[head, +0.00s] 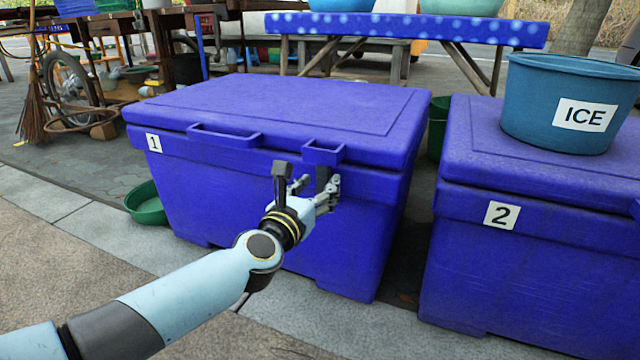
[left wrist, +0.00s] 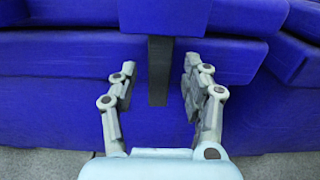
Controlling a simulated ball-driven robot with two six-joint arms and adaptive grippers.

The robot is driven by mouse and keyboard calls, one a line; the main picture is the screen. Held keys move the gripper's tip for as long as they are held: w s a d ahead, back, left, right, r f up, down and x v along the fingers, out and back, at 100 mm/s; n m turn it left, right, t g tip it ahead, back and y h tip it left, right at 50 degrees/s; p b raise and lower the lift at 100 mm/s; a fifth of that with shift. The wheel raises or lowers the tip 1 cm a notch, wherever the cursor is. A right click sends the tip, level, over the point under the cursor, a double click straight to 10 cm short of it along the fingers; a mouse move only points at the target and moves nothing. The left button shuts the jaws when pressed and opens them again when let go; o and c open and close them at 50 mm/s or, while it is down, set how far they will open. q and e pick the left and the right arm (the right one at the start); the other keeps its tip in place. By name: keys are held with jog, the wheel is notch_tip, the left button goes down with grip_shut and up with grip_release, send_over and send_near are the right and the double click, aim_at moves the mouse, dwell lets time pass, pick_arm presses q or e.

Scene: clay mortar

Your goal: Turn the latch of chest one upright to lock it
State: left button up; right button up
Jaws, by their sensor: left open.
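Chest one (head: 270,115) is a blue lidded box with a "1" label, lid down. A dark, narrow latch (head: 322,177) shows on its front, below the right-hand lid handle and partly hidden by my gripper. In the left wrist view the latch (left wrist: 158,72) is a dark bar with its long side up and down, its top near the lid's lower edge. My left gripper (head: 318,190) is at the chest's front. Its fingers (left wrist: 158,95) are open, one on each side of the latch, with gaps between. My right gripper is not in view.
Chest two (head: 540,240) stands to the right across a narrow gap, with a teal ICE tub (head: 560,105) on its lid. A green bowl (head: 148,205) lies by chest one's left side. The paving in front is clear.

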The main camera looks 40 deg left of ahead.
pick_arm(q)
jog(key=v, duration=1)
jog(key=shift+s, duration=0.2)
jog(key=shift+d, duration=0.1)
